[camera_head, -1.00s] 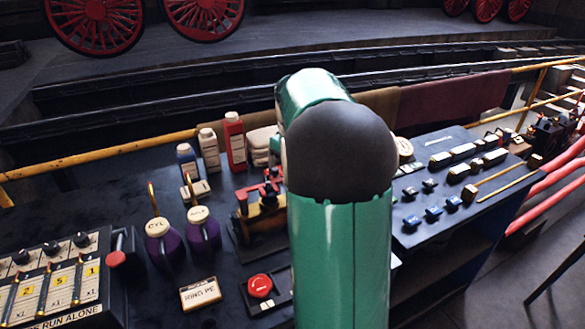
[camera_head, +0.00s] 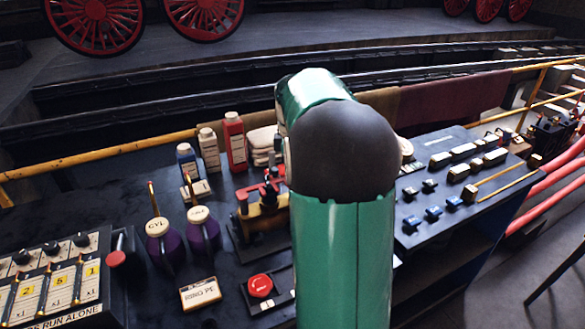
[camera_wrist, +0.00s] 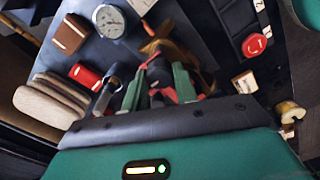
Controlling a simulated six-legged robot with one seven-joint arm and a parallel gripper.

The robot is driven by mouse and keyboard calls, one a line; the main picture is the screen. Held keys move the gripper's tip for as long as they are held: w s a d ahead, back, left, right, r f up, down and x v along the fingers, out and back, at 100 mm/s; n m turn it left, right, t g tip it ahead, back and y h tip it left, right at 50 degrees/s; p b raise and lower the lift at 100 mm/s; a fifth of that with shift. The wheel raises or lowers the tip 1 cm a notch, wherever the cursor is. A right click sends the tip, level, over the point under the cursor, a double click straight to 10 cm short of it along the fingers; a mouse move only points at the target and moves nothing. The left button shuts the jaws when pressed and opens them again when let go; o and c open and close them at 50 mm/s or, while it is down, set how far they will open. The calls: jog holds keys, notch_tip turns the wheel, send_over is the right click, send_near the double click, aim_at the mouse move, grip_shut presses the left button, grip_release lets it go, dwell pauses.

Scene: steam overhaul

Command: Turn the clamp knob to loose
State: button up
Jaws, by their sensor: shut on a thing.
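The clamp device (camera_head: 262,217), a small brass-and-black piece with red parts, stands on the dark bench left of my arm. In the wrist view its brass body (camera_wrist: 178,55) lies just beyond my gripper (camera_wrist: 158,86). The two green fingers are close around a dark, red-edged part (camera_wrist: 157,72), which looks like the clamp knob. The knob's exact angle cannot be made out. In the head view my green arm hides my fingertips and the device's right side.
Purple oil cans (camera_head: 204,235) stand left, a red bottle (camera_head: 235,142) and folded cloths (camera_head: 263,146) behind. A dial gauge (camera_wrist: 108,20) is near in the wrist view.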

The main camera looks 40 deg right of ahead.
jog(key=shift+n, duration=0.3)
jog(key=o, duration=1)
notch_tip(320, 180, up, 14)
jog(key=shift+f, duration=0.1)
dwell(0.4)
